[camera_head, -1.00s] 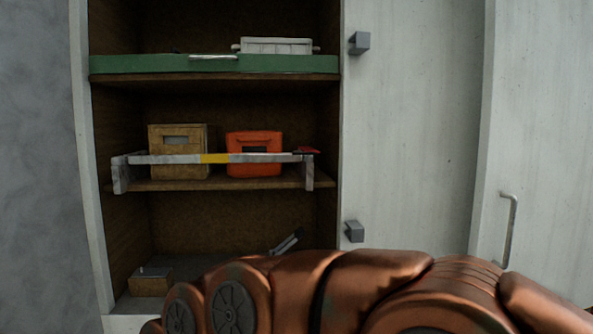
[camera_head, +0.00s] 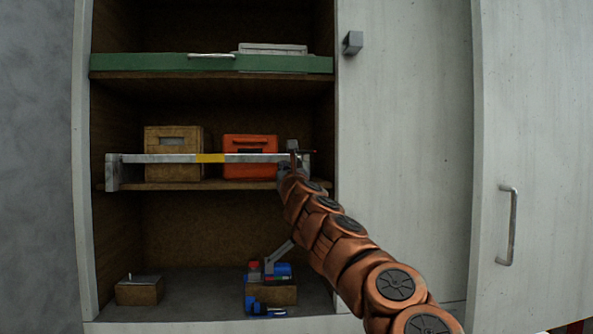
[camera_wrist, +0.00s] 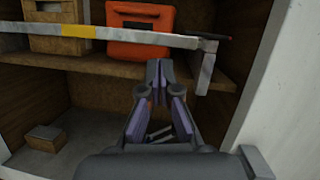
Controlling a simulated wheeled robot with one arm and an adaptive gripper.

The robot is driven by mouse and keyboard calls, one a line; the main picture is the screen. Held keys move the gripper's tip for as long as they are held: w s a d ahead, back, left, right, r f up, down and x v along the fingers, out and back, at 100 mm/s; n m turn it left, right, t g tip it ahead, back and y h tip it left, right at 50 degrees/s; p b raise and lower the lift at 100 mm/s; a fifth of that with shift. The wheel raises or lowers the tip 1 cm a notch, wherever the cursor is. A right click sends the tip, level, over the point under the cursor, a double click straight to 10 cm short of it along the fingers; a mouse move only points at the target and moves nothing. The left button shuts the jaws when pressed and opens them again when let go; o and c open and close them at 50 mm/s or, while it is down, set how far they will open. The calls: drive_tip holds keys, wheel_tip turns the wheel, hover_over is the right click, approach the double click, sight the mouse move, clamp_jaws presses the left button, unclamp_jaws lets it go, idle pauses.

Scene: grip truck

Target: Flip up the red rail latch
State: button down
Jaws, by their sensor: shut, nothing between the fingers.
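The grey rail (camera_head: 165,158) with a yellow band runs across the front of the middle shelf. The red latch (camera_head: 310,152) sits at the rail's right end and is mostly hidden behind my gripper (camera_head: 293,158) in the head view. In the wrist view the latch (camera_wrist: 216,37) looks dark and lies roughly flat on top of the rail's end. My gripper (camera_wrist: 159,72) is shut and empty. In that view its tips appear below the rail and left of the right end post. I cannot tell whether it touches the rail.
An orange case (camera_head: 250,143) and a tan box (camera_head: 172,140) stand behind the rail. A small box (camera_head: 140,290) and blue-and-red tools (camera_head: 268,272) are on the bottom shelf. The white cabinet wall (camera_wrist: 283,90) is close on the right.

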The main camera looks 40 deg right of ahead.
drive_tip(key=d+f+m+g+h, duration=0.1)
drive_tip(key=d+f+m+g, duration=0.1)
drive_tip(key=d+f+m, duration=0.1)
drive_tip(key=shift+s+d+f+h, duration=0.45)
drive_tip(key=shift+d+f, duration=0.25)
drive_tip(key=shift+d, duration=0.5)
drive_tip(key=w+d+r+p, duration=0.5)
drive_tip(key=w+r+p, duration=0.1)
drive_tip(key=p, duration=0.4)
drive_tip(key=shift+p+x, duration=0.3)
drive_tip(key=shift+x, duration=0.65)
